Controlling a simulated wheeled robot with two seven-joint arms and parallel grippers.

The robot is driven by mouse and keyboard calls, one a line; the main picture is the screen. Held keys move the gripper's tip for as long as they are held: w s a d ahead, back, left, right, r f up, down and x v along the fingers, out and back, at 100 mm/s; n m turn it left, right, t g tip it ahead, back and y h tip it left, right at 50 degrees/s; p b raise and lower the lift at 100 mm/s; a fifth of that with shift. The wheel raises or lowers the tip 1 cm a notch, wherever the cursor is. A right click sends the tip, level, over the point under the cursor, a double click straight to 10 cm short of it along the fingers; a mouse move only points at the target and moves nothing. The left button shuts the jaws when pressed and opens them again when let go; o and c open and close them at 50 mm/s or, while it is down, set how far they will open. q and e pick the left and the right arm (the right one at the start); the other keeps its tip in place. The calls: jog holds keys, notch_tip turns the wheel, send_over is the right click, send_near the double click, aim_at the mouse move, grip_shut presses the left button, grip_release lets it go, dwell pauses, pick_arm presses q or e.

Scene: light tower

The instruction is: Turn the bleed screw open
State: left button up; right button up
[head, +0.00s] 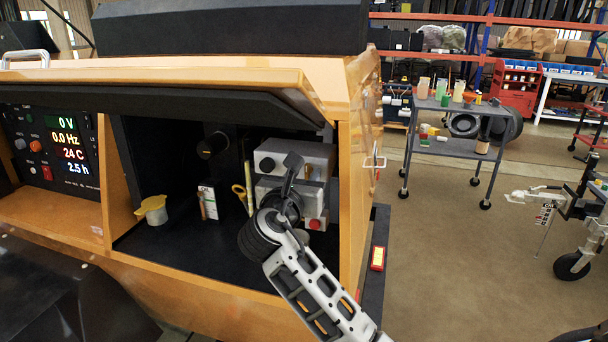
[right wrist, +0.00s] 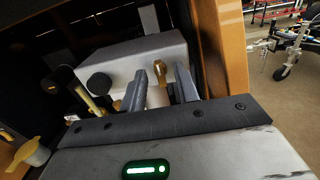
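A brass fitting that looks like the bleed screw (right wrist: 160,69) stands at the front of a grey metal box (right wrist: 137,58) in the right wrist view. In the head view the grey box (head: 318,158) sits inside the open orange cabinet, partly covered by my right arm. My right gripper (head: 292,165) is in front of the box. In the right wrist view my right gripper (right wrist: 163,76) has its two fingers apart, one on each side of the brass fitting. I see gaps beside the fitting; contact cannot be told. My left gripper is not in view.
The cabinet's right wall (head: 352,190) stands close beside my right arm. A yellow-lidded cup (head: 153,211) and a small white carton (head: 208,201) stand on the cabinet floor. A control panel (head: 58,146) is at left. A tool cart (head: 458,148) stands outside at right.

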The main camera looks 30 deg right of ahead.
jog(key=shift+w+d, duration=0.1)
grip_shut()
